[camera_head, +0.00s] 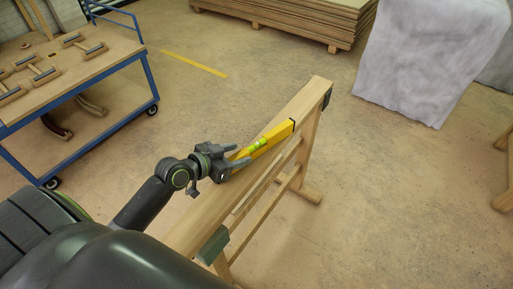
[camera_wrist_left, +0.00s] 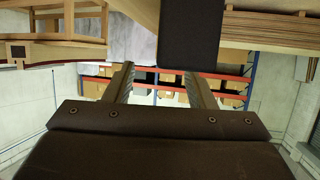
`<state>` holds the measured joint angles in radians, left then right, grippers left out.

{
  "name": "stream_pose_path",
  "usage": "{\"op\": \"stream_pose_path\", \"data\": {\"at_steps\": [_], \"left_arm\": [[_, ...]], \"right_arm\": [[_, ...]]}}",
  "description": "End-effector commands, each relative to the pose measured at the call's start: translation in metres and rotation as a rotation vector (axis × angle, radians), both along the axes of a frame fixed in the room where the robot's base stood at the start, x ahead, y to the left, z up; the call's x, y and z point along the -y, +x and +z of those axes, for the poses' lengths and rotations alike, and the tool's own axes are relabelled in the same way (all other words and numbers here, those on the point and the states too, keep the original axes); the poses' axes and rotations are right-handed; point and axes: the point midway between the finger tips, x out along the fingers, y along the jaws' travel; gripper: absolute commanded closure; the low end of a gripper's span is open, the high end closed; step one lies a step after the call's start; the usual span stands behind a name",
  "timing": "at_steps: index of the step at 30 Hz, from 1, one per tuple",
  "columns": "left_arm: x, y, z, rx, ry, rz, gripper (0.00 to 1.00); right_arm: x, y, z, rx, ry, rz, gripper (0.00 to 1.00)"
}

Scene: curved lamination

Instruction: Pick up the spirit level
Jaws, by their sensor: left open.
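The spirit level (camera_head: 275,138) is a long yellow bar with a bright green vial part and a dark far end. It lies lengthwise on the top beam of a wooden trestle (camera_head: 313,92). My left gripper (camera_head: 242,157) is open at the near part of the level, its fingers pointing along it; I cannot tell whether they touch it. The gripper hides the level's near end. In the left wrist view both fingers (camera_wrist_left: 158,88) stand apart with a gap between them. The yellow level cannot be made out there. My right gripper is not in view.
A blue-framed cart (camera_head: 120,85) with wooden parts stands at the left. Stacked boards (camera_head: 290,15) lie at the back, and a grey-white covered block (camera_head: 430,60) stands at the back right. The wrist view shows shelving (camera_wrist_left: 240,92).

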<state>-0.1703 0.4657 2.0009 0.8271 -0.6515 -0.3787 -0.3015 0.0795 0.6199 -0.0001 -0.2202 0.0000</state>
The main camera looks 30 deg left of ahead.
Motion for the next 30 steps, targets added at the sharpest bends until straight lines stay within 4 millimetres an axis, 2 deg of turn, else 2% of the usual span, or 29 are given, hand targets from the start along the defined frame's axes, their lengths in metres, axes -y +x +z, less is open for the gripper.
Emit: {"op": "stream_pose_path", "data": {"at_steps": [12,22,30], "left_arm": [[0.009,0.043,-0.016,0.000,-0.003,0.002,0.50],[0.011,0.047,-0.019,0.000,-0.001,0.001,0.50],[0.011,0.047,-0.019,0.000,-0.001,0.001,0.85]], "right_arm": [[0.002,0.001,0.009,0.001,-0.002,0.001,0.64],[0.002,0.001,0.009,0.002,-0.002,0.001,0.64],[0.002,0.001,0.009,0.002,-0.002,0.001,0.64]]}}
